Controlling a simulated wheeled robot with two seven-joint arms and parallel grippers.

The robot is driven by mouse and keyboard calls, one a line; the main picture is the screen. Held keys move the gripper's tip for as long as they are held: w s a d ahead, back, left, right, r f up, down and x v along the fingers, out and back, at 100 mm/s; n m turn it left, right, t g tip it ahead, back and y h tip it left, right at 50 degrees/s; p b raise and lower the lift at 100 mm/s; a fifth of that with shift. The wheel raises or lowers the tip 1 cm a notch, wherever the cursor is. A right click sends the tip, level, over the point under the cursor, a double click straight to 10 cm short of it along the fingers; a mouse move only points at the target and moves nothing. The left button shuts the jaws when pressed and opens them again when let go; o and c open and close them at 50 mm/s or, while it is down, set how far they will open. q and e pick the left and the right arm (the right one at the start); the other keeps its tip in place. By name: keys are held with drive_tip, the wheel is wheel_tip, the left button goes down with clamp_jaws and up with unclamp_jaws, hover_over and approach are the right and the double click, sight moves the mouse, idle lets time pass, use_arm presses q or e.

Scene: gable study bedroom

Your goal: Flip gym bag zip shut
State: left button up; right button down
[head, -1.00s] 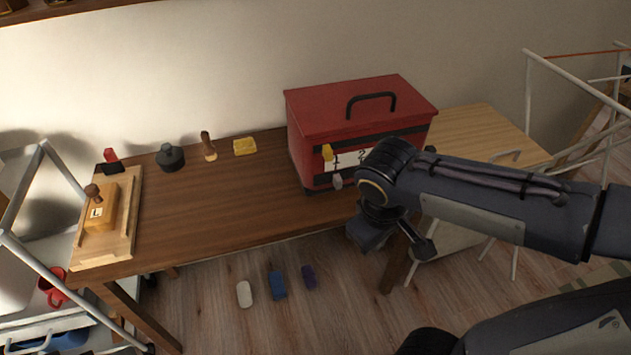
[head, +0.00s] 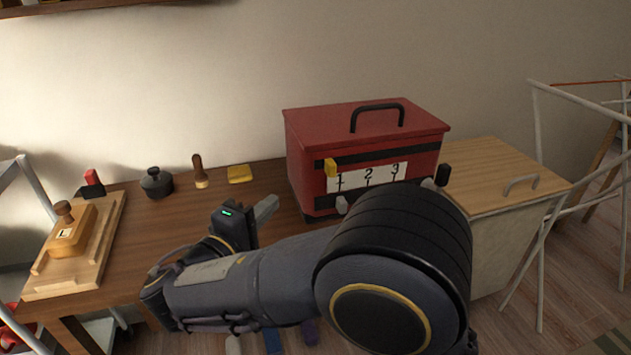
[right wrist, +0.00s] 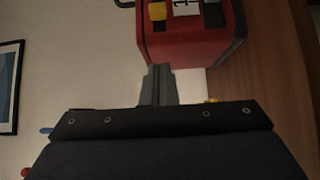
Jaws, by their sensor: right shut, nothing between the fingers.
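No soft gym bag shows. A red box (head: 350,124) with a black carry handle stands on the wooden table. Its front has an upper dark strip with a yellow tab (head: 331,167) near the left end, a white panel (head: 377,177) numbered 1, 2, 3, and a grey tab (head: 342,205) lower left. A black knob (head: 442,175) sits at its right. My right gripper (head: 265,209) is shut and empty, left of the box and apart from it. In the right wrist view its fingers (right wrist: 158,85) point toward the box (right wrist: 185,50). My left gripper is out of view.
A stamp on a wooden board (head: 95,255), a dark round pot (head: 156,183), a brush (head: 199,172) and a yellow block (head: 239,174) stand left on the table. White racks flank the table. My right forearm covers the table's front middle.

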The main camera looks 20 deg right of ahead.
drive_tip(key=shift+d, duration=0.1)
drive_tip(key=b, duration=0.2)
approach(325, 167)
drive_tip(key=w, duration=0.2)
drive_tip(key=w+d, duration=0.1)
drive_tip(key=w, duration=0.1)
drive_tip(key=shift+w, duration=0.1)
drive_tip(key=shift+d, duration=1.15)
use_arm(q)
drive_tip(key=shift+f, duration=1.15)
use_arm(e)
drive_tip(key=shift+s+d, duration=0.25)
drive_tip(key=shift+d, duration=0.3)
